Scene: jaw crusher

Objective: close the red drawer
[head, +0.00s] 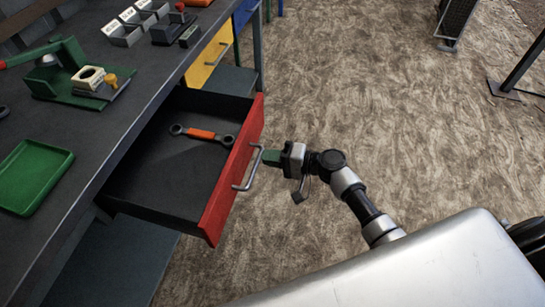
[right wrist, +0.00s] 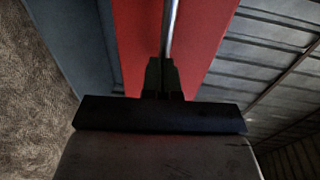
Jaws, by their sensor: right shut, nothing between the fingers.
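The red drawer (head: 232,180) is pulled out of the dark workbench in the head view. Its red front faces right and carries a metal bar handle (head: 249,168). An orange and dark wrench (head: 202,134) lies inside the drawer. My right gripper (head: 268,157) is shut and empty, its tip at the handle; I cannot tell whether it touches. In the right wrist view the shut fingers (right wrist: 161,78) point at the red front (right wrist: 200,45), with the handle bar (right wrist: 170,25) just beyond their tips. My left gripper is not in view.
The workbench top (head: 110,135) holds a green tray (head: 32,180), a green press-like tool (head: 75,75) and small boxes. A closed yellow drawer (head: 209,55) and a blue drawer sit farther back. The brown floor right of the drawer is mostly clear.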

